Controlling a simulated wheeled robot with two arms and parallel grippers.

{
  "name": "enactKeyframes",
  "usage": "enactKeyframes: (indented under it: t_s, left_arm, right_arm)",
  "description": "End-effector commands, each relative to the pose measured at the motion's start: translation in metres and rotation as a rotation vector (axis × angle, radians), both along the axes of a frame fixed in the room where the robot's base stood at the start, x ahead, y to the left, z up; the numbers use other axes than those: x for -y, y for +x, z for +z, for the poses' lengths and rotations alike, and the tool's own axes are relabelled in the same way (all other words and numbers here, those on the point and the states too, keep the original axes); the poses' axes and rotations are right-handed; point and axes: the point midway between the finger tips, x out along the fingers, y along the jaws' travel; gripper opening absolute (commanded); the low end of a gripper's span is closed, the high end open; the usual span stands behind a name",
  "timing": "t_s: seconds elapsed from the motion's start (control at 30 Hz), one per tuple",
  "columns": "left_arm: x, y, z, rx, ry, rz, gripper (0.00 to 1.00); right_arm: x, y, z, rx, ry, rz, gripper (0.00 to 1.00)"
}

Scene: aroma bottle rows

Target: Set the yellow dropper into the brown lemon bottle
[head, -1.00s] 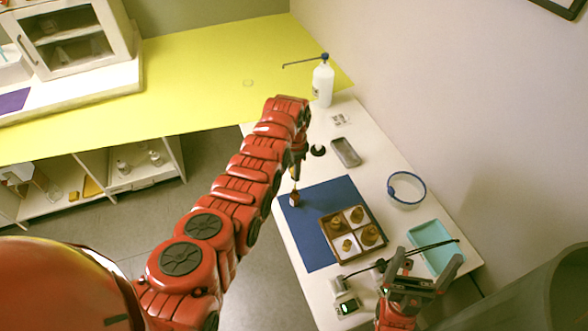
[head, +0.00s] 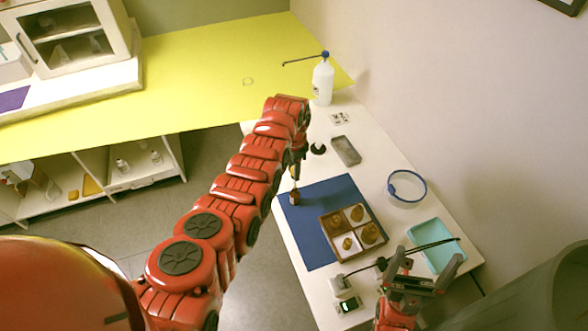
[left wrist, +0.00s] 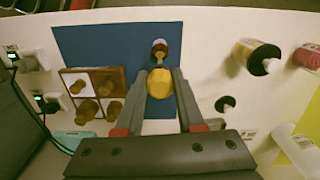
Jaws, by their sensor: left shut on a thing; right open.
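The yellow dropper (left wrist: 160,84) is held by its bulb between the fingers of my left gripper (left wrist: 160,76). The small brown bottle (left wrist: 159,46) stands upright on the blue mat (left wrist: 100,40) directly beyond the dropper. In the head view, my left gripper (head: 298,163) is above the brown bottle (head: 294,198), with the thin dropper stem reaching down to its mouth. I cannot tell how far the stem is inside the neck. Any lemon marking is too small to read. My right gripper (head: 428,266) is open and empty near the teal tray.
A brown divided box (head: 324,236) with several brown items sits on the mat, right of the bottle. The teal tray (head: 452,262), a blue-rimmed bowl (head: 406,189), a grey dish (head: 346,151) and a white pump bottle (head: 323,82) stand around. Cabled devices (head: 348,304) sit at the near edge.

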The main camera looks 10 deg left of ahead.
Motion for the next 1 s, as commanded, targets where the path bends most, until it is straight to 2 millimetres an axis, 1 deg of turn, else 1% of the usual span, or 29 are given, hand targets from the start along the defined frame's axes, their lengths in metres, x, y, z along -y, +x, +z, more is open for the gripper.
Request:
enactKeyframes:
  t_s: [0.17,1.0]
  left_arm:
    - [0.000,0.000,-0.003,0.000,0.000,0.000,0.24]
    - [0.000,0.000,-0.036,-0.001,0.000,0.000,0.24]
  right_arm:
    - [0.000,0.000,-0.003,0.000,0.000,0.000,1.00]
    - [0.000,0.000,-0.030,0.000,0.000,0.000,1.00]
